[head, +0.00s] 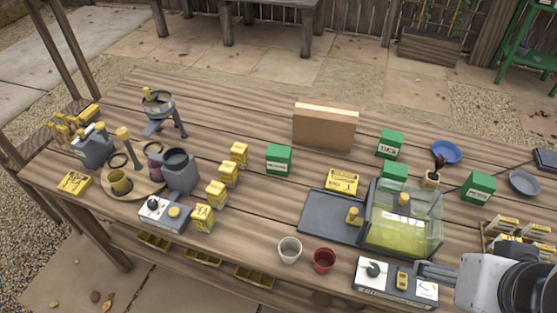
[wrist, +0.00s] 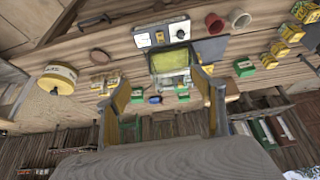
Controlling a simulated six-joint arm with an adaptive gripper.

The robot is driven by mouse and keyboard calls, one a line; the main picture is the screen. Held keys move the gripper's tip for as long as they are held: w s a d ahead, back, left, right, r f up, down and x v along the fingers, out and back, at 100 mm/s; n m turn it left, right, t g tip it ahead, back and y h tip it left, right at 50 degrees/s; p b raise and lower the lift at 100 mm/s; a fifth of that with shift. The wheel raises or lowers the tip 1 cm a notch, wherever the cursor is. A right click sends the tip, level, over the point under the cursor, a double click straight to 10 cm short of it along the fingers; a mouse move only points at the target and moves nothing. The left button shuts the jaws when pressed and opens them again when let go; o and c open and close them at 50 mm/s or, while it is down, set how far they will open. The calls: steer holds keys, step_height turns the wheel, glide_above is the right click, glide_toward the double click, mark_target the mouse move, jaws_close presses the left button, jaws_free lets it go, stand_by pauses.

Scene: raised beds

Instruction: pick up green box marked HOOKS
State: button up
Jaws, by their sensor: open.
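Several green boxes with white labels stand on the slatted table. The labels are too small to read surely, so I cannot tell which says HOOKS. Green boxes also show in the wrist view, one green box (wrist: 244,66) apart from the others. My gripper (wrist: 161,82) is open and empty, above the table's front right.
A clear tank (head: 432,238) with yellow-green contents stands beside a dark tray (head: 322,217). A brown block (head: 325,127), blue bowl (head: 446,151), white cup (head: 290,250), red cup (head: 323,260) and control box (head: 380,285) are nearby. Bare planks lie around the left-hand green box.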

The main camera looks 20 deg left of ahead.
steer(key=shift+w, duration=0.1)
steer(key=n+t+y, duration=0.1)
steer(key=t+y, duration=0.2)
steer(key=t, duration=0.3)
glide_above(274, 162)
steer(key=s+d, duration=0.3)
step_height(274, 162, down, 16)
steer(key=f, duration=0.1)
steer(key=shift+t+h, duration=0.7)
steer(key=shift+t, duration=0.1)
steer(key=f, duration=0.1)
steer(key=s+a+f, duration=0.1)
steer(key=f, duration=0.1)
steer(key=a+f, duration=0.1)
steer(key=f, duration=0.1)
steer(key=shift+s+a+f, duration=0.1)
steer(key=shift+s+f, duration=0.05)
steer(key=shift+f, duration=0.05)
steer(key=shift+s+a+f, duration=0.15)
steer(key=shift+s+f, duration=0.05)
steer(key=shift+f, duration=0.2)
steer(key=shift+w, duration=0.1)
